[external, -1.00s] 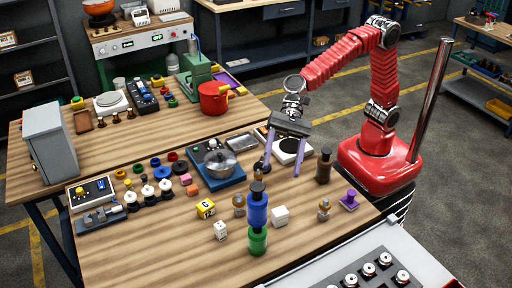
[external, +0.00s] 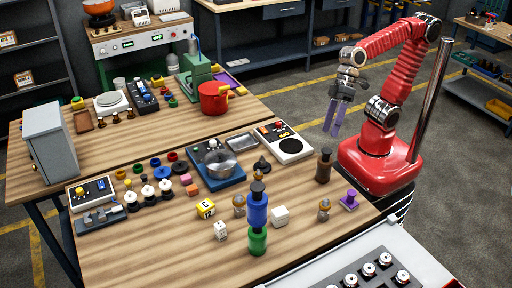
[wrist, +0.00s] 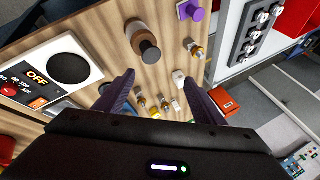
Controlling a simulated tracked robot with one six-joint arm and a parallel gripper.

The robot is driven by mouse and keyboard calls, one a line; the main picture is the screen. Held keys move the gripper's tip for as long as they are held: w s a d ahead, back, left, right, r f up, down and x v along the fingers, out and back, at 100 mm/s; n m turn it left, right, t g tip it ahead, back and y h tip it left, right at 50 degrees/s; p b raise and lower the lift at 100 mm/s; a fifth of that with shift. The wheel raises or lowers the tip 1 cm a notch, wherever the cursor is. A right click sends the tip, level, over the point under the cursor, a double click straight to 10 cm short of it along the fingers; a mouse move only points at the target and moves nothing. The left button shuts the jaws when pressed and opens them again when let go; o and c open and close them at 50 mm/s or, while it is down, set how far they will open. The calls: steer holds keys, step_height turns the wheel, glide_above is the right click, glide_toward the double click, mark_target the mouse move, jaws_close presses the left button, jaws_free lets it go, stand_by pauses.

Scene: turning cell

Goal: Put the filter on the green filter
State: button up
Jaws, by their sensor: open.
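A green filter (external: 258,241) stands near the front of the table in the external view. A blue filter (external: 257,210) with a dark top shows directly above it in the picture; I cannot tell whether it rests on the green one or stands behind it. A brown filter (external: 324,166) with a dark top stands upright to their right, and it also shows in the wrist view (wrist: 137,33). My gripper (external: 332,131) is open and empty, raised beyond the brown filter. In the wrist view its fingers (wrist: 158,77) are spread apart with nothing held between them.
A purple part (external: 349,201), a brass fitting (external: 324,211) and a white block (external: 280,216) stand around the filters. A black-and-white device (external: 286,143) and a blue hotplate with a pot (external: 218,166) lie farther back.

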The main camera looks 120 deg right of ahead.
steer(key=s+d+f+n+h, duration=0.3)
steer(key=s+d+n, duration=0.2)
steer(key=s, duration=0.3)
steer(key=shift+d, duration=0.9)
steer(key=shift+f, duration=0.1)
steer(key=o, duration=0.5)
steer(key=shift+a, duration=0.1)
steer(key=shift+c, duration=0.2)
steer(key=shift+o, duration=0.7)
steer(key=shift+a, duration=0.2)
steer(key=o, duration=0.3)
steer(key=a+f+n, duration=0.1)
steer(key=a, duration=0.1)
steer(key=a+n, duration=0.2)
steer(key=a, duration=0.1)
steer(key=a+f+n+g, duration=0.1)
steer(key=a, duration=0.1)
steer(key=shift+a+f+y, duration=0.25)
steer(key=shift+f+y, duration=0.05)
steer(key=shift+f, duration=0.05)
steer(key=shift+o, duration=0.2)
steer(key=w+a+n+t, duration=0.2)
steer(key=a+n, duration=0.5)
steer(key=n, duration=0.9)
steer(key=w+a+n+t, duration=0.2)
steer(key=w+a+n, duration=0.3)
steer(key=n, duration=1.2)
steer(key=a, duration=0.3)
steer(key=shift+a+r, duration=0.15)
steer(key=shift+r, duration=0.1)
